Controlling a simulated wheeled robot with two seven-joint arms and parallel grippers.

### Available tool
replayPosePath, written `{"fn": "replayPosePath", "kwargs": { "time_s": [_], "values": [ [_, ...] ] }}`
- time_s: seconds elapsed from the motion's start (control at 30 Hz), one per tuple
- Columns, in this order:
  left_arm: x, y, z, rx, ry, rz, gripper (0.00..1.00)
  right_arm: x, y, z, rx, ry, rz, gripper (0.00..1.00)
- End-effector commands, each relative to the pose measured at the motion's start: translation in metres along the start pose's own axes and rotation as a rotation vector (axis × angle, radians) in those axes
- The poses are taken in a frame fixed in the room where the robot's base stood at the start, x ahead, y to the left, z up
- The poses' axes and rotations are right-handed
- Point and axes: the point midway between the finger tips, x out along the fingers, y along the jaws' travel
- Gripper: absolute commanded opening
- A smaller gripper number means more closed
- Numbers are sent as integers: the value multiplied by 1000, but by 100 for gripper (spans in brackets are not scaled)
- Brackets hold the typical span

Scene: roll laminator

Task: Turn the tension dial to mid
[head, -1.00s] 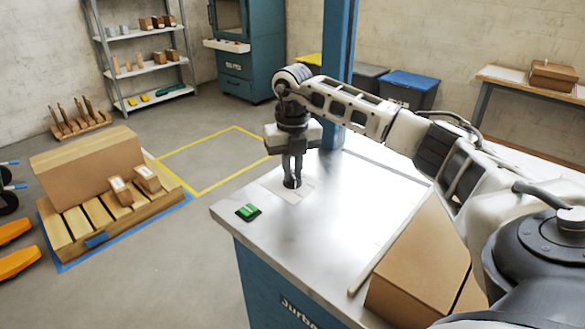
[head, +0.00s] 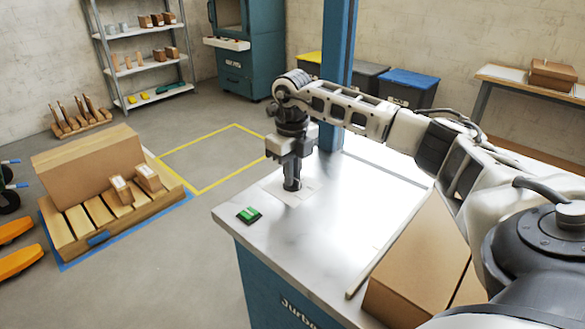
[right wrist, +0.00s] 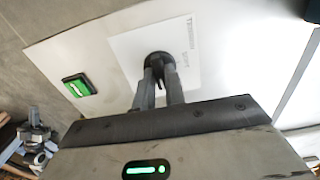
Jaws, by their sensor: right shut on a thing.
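The tension dial (right wrist: 158,60) is a small dark round knob on a pale label plate (right wrist: 190,58) on top of the laminator (head: 330,230). My right gripper (head: 291,185) points straight down over it at the machine's left part and is shut on the dial. In the right wrist view the fingers (right wrist: 159,80) close on the knob's raised part. Printed marks show on the plate, but they are too small to read. In the head view the fingers mostly hide the dial. My left gripper is not in view.
A green switch (head: 249,214) sits on the top near the left corner, also in the right wrist view (right wrist: 79,86). A cardboard box (head: 420,265) stands at the front right. A blue post (head: 338,60) rises behind my arm.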

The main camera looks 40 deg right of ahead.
Motion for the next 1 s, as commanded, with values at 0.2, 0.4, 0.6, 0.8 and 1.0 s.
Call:
{"fn": "replayPosePath", "kwargs": {
  "time_s": [0.2, 0.4, 0.6, 0.8, 1.0],
  "values": [
    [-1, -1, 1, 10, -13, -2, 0, -3, -1, 1, -197, -4, 0, 0],
    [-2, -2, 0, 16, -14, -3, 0, -2, -1, 1, -353, -5, -1, 0],
    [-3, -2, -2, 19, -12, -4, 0, -2, -1, 1, -465, -6, -2, 0],
    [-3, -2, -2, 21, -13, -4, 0, -2, 0, 1, -529, -7, -2, 0],
    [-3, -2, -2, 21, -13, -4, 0, -2, 0, 1, -553, -7, -2, 0]
  ]
}}
